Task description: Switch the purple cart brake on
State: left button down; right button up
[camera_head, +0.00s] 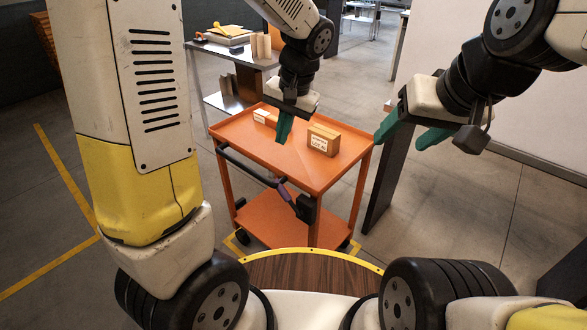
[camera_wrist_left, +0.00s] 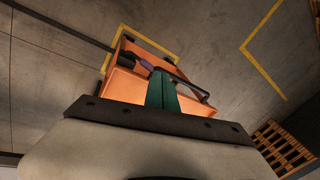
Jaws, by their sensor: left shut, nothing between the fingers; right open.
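The orange cart (camera_head: 300,172) stands in front of me, with a dark push handle along its near side. The purple brake lever (camera_head: 283,191) is on the right part of that handle, above a dark bracket. It also shows in the left wrist view (camera_wrist_left: 147,65), just left of my fingertips. My left gripper (camera_head: 281,139) is shut and empty, pointing down over the cart top; in the head view its tips appear above the lever. Whether it touches anything is unclear. My right gripper (camera_head: 397,136) is open and empty, right of the cart.
A brown labelled box (camera_head: 322,140) and a smaller pale box (camera_head: 265,117) sit on the cart top. A steel table (camera_head: 232,60) with several items stands behind on the left. A dark upright panel (camera_head: 388,175) is close to the cart's right. Yellow lines (camera_head: 65,175) mark the floor.

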pick_arm(q)
jog(key=w+d+f+m+y, duration=0.1)
jog(key=w+d+f+y, duration=0.1)
jog(key=f, duration=0.5)
jog(key=w+d+f+m+t+y, duration=0.1)
jog(key=w+d+f+m+y, duration=0.1)
jog(key=d+f, duration=0.5)
jog(key=w+f+y, duration=0.1)
jog(key=w, duration=0.1)
jog(key=shift+w+f, duration=0.25)
jog(key=shift+w, duration=0.15)
